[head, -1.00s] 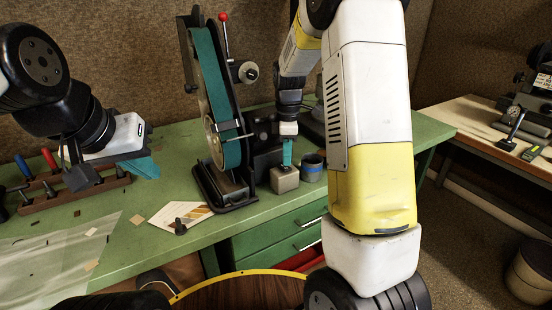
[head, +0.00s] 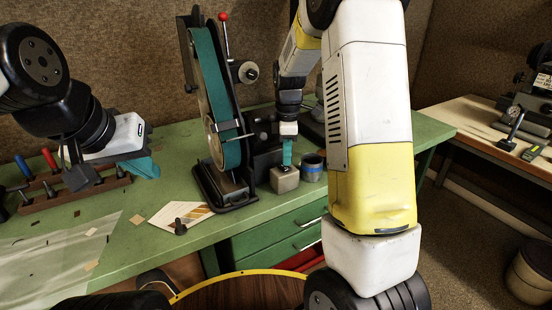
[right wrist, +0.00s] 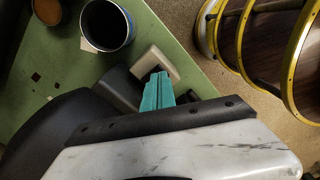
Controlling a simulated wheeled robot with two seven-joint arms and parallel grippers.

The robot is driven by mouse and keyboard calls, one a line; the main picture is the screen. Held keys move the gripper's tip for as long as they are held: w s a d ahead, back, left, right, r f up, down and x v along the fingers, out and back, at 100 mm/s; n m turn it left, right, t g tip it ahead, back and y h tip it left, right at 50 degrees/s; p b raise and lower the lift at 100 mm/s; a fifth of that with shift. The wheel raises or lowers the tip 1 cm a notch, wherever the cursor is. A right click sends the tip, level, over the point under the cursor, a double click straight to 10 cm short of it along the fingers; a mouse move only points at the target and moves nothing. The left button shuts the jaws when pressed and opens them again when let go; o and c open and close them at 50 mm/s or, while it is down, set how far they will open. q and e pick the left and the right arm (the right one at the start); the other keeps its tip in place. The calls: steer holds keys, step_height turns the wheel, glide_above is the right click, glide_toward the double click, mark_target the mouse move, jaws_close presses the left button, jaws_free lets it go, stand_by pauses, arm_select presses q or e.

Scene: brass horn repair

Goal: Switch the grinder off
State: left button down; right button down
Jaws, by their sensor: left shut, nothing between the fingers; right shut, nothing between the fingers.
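The grinder (head: 222,110) is an upright belt machine with a teal belt, standing on the green bench. A small grey box (head: 285,183), apparently its switch box, sits to the right of its base; it also shows in the right wrist view (right wrist: 168,64). My right gripper (head: 287,163) is shut and points down, its teal fingertips at the top of the box. In the right wrist view its fingers (right wrist: 157,80) cover part of the box, so contact and the switch itself are hidden. My left gripper (head: 147,170) is shut over the bench at the left.
A dark cup with a blue band (head: 312,168) stands close right of the box. A wooden tool rack (head: 70,200) lies under my left arm. A card (head: 172,214) and a small dark piece (head: 181,227) lie in front of the grinder. A yellow-rimmed round wooden top (head: 240,292) is nearest.

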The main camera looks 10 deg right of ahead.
mark_target(287, 168)
steer(key=shift+f, duration=1)
stand_by(0.6)
steer(key=shift+r, duration=3.55)
